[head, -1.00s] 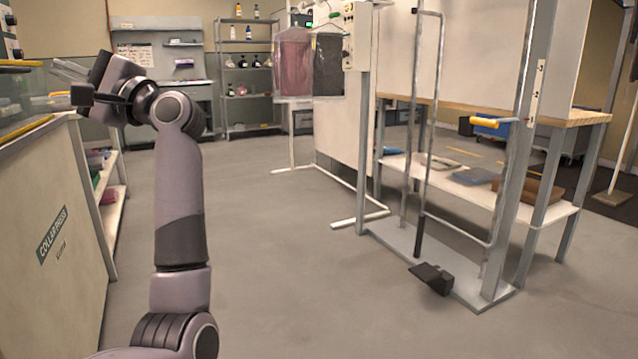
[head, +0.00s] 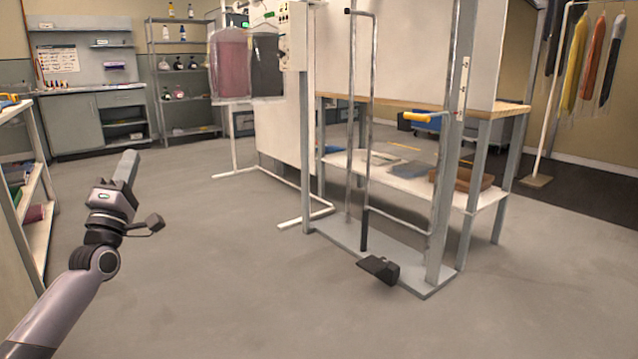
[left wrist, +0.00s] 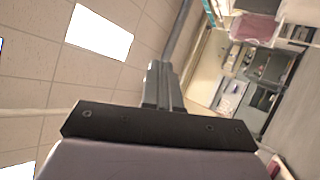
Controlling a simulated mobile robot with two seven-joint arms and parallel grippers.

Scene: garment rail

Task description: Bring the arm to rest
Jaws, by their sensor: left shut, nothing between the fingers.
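My left gripper (head: 126,168) is at the left of the head view, above the open grey floor, with its fingers together and pointing up. It holds nothing and touches nothing. In the left wrist view its closed fingers (left wrist: 163,85) point up towards the ceiling, with the room tilted at the right. My left arm comes in from the lower left corner of the head view. My right gripper is not in view.
A metal frame with a pedal (head: 380,268) and a yellow handle (head: 416,117) stands right of centre. Behind it is a work table (head: 500,110). Shelves (head: 32,190) stand at the left edge. Bagged garments (head: 232,64) hang at the back. The floor between is clear.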

